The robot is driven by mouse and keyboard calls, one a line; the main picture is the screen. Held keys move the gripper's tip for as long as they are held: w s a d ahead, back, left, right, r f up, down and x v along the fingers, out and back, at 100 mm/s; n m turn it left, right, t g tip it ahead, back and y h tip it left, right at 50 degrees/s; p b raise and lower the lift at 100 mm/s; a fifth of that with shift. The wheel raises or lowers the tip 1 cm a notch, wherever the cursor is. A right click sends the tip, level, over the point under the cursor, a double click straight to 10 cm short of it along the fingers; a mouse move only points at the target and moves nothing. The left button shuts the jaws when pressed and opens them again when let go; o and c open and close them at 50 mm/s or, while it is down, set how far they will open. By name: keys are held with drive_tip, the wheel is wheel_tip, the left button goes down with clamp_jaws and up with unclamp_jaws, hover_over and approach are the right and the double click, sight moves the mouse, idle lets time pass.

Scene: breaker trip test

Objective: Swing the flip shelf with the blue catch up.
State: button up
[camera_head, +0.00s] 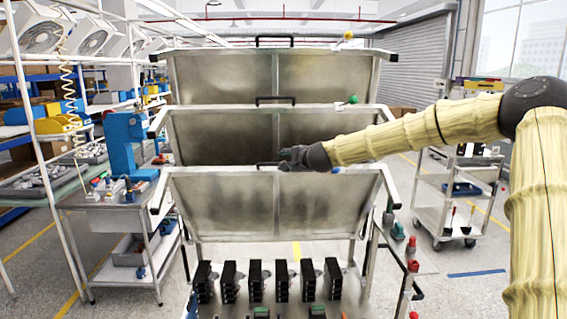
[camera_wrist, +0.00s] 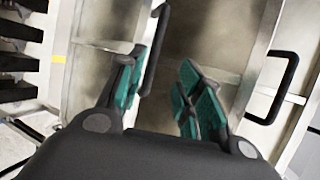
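Three metal flip shelves stand tilted up, one above another: top (camera_head: 225,78), middle (camera_head: 220,135) and lower (camera_head: 230,208). Each has a black handle on its upper edge. A yellow knob (camera_head: 348,36) is at the top shelf and a green knob (camera_head: 352,99) at the middle one. I cannot make out a blue catch. My gripper (camera_head: 284,157) is at the lower shelf's upper edge, close to its handle (camera_head: 266,165). In the wrist view, its green-padded fingers (camera_wrist: 163,92) are apart with nothing between the pads. A black handle (camera_wrist: 155,48) lies by the left finger; contact is unclear.
Several black breakers (camera_head: 255,281) stand in a row below the lower shelf. A workbench with a blue press (camera_head: 122,145) is at left. A cart (camera_head: 455,205) stands at right behind my arm. Another black handle (camera_wrist: 284,92) is at right in the wrist view.

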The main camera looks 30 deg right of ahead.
drive_tip(key=shift+v, duration=1.3)
